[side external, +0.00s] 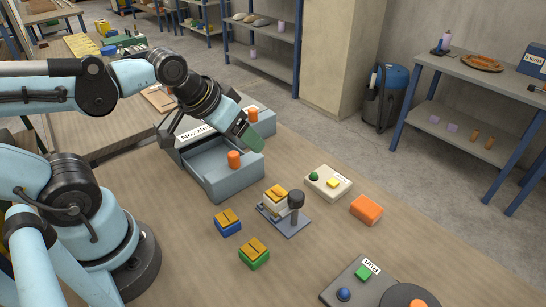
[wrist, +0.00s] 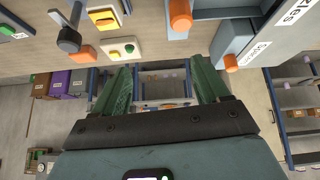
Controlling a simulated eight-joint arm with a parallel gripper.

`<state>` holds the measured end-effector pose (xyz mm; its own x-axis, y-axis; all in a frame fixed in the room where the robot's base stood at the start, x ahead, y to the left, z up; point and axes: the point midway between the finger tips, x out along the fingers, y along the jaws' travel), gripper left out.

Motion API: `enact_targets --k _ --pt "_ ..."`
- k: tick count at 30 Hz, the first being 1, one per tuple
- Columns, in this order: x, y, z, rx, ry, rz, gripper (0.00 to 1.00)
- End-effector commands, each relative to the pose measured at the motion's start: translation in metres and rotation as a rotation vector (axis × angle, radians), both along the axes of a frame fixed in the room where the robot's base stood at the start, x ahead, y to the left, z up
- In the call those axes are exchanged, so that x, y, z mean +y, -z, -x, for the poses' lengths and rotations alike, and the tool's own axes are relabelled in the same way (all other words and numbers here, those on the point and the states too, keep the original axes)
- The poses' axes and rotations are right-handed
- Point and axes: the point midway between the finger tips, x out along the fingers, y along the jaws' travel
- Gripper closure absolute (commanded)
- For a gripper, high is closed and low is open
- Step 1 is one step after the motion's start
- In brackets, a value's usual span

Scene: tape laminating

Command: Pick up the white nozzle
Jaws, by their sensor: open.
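I cannot make out a white nozzle in either view. A grey drawer (side external: 217,182) under a label reading "Nozzles" (side external: 196,132) is pulled out, with an orange knob (side external: 233,159) at its front. The part of its inside that shows looks empty; the rest is hidden by its walls. My gripper (side external: 257,143) is above and to the right of the open drawer, tilted down to the right. In the wrist view, my gripper (wrist: 160,68) has its two green fingers wide apart with nothing between them.
A second drawer unit (side external: 265,124) with an orange knob stands behind. A clamp fixture (side external: 286,219), blue block (side external: 228,228), green block (side external: 254,259), white button box (side external: 319,187), orange block (side external: 366,209) and grey control panel (side external: 352,284) occupy the table.

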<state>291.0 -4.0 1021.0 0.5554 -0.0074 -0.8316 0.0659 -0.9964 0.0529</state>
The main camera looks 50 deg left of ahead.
Motion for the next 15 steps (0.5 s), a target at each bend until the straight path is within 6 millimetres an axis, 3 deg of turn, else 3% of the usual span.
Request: enact_targets --k 5,15 --pt "-0.016 -0.004 -0.006 0.122 -0.236 0.165 0.26" --pt "-0.054 -0.007 -0.016 0.383 -0.893 0.398 0.26"
